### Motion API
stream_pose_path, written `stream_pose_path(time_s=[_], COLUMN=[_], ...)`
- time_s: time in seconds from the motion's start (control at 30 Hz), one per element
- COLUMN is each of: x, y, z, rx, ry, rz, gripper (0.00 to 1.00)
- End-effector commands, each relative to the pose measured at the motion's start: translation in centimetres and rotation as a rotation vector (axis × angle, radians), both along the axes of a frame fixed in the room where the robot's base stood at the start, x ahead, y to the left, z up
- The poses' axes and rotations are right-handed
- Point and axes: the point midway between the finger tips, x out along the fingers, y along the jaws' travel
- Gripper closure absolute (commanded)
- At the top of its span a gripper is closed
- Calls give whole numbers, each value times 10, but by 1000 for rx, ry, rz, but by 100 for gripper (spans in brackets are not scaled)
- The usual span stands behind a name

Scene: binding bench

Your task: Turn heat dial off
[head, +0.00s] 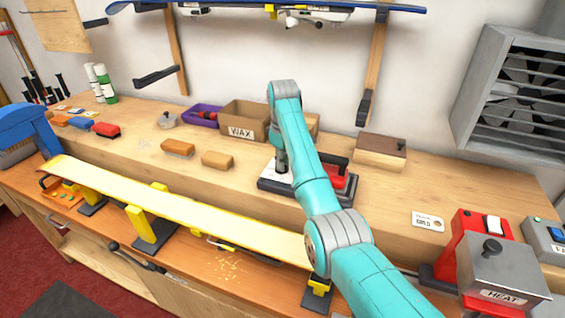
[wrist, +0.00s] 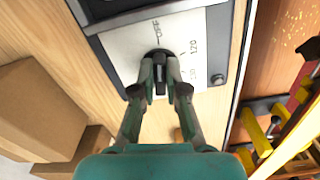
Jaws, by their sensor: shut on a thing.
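The heat dial (wrist: 160,54) is a black knob on a white panel (wrist: 125,55) marked OFF and 120. My gripper (wrist: 160,70) is shut on the knob, one finger on each side. The knob's bar runs roughly up and down in the wrist view, and the OFF mark lies above it. I cannot tell which end is the pointer, and the fingers hide part of the markings. In the head view my gripper (head: 281,162) reaches down to the white panel (head: 271,174), and my arm hides part of the unit.
A red iron (head: 335,178) rests at the unit's right. A WAX box (head: 242,120) and a wooden box (head: 381,151) stand behind. A yellow board (head: 190,212) lies on clamps in front. A red HEAT unit (head: 470,222) stands at the right.

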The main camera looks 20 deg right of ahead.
Motion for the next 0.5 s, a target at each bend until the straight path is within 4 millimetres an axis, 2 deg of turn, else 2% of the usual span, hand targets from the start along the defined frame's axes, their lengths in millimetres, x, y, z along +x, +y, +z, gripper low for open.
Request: stream_pose_path(time_s=[0.5], x=[0], y=[0], z=[0], rx=[0], ry=[0], rz=[32], gripper=[100])
